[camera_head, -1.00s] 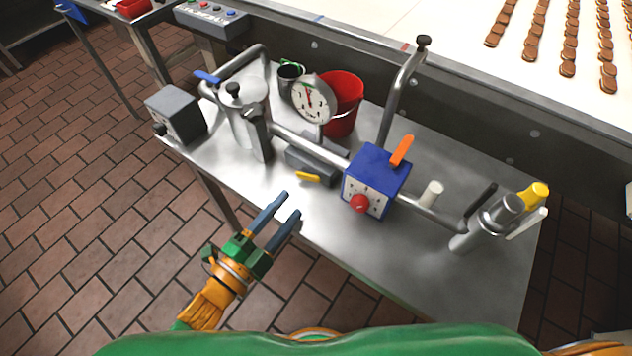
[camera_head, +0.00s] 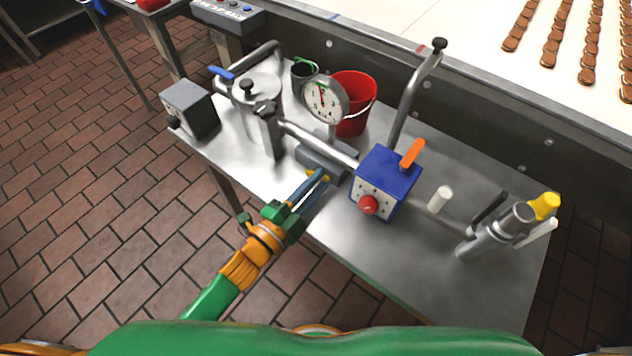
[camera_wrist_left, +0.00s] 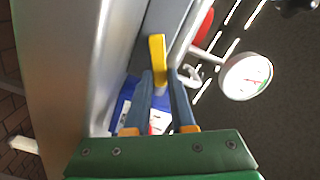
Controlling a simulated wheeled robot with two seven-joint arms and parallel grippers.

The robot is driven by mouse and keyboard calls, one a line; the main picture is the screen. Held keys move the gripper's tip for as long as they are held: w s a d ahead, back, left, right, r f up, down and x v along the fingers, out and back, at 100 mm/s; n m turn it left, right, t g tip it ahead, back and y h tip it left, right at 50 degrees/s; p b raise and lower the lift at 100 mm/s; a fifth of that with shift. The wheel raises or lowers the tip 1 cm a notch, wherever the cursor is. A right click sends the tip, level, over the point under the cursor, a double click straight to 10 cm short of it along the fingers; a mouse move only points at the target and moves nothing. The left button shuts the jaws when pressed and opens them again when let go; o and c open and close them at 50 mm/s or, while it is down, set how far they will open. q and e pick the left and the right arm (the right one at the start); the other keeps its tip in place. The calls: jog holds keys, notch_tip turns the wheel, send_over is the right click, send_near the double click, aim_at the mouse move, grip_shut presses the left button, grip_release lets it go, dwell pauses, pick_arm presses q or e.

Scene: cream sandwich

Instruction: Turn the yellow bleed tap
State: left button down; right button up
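The yellow bleed tap (camera_wrist_left: 157,52) is a small bar on the grey block at the table's near edge. In the head view it (camera_head: 313,173) is mostly hidden by my left gripper (camera_head: 324,176). In the left wrist view, the blue-grey fingers of my left gripper (camera_wrist_left: 160,76) lie on either side of the tap's near end, close against it with little or no gap. The tap runs lengthwise away from the gripper there. My right gripper is out of view.
A blue box (camera_head: 385,181) with a red knob and orange lever stands right of the tap. A dial gauge (camera_head: 325,98), red bucket (camera_head: 355,103) and steel pot (camera_head: 262,92) stand behind. The metal table (camera_head: 425,270) is bare at front right.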

pick_arm(q)
jog(key=shift+r, duration=0.1)
jog(key=shift+w+a+r+n+p, duration=0.15)
jog(key=shift+r+n+p, duration=0.25)
jog(key=shift+n+p, duration=0.55)
jog(key=n, duration=0.2)
jog(key=n+p, duration=0.1)
jog(key=shift+w+a+r, duration=0.15)
jog(key=shift+a+r, duration=0.1)
jog(key=shift+a, duration=0.05)
jog(key=n, duration=0.2)
jog(key=n+p, duration=0.1)
jog(key=shift+w+a+r, duration=0.2)
jog(key=shift+w+a, duration=0.1)
jog(key=shift+a, duration=0.1)
jog(key=shift+w+a+n+p, duration=0.15)
jog(key=shift+n+p, duration=0.05)
jog(key=shift+n, duration=0.5)
jog(key=shift+w+a+n+p, duration=0.1)
jog(key=shift+a+n+p, duration=0.05)
jog(key=shift+n, duration=0.5)
jog(key=c, duration=0.8)
grip_release()
jog(key=shift+o, duration=0.2)
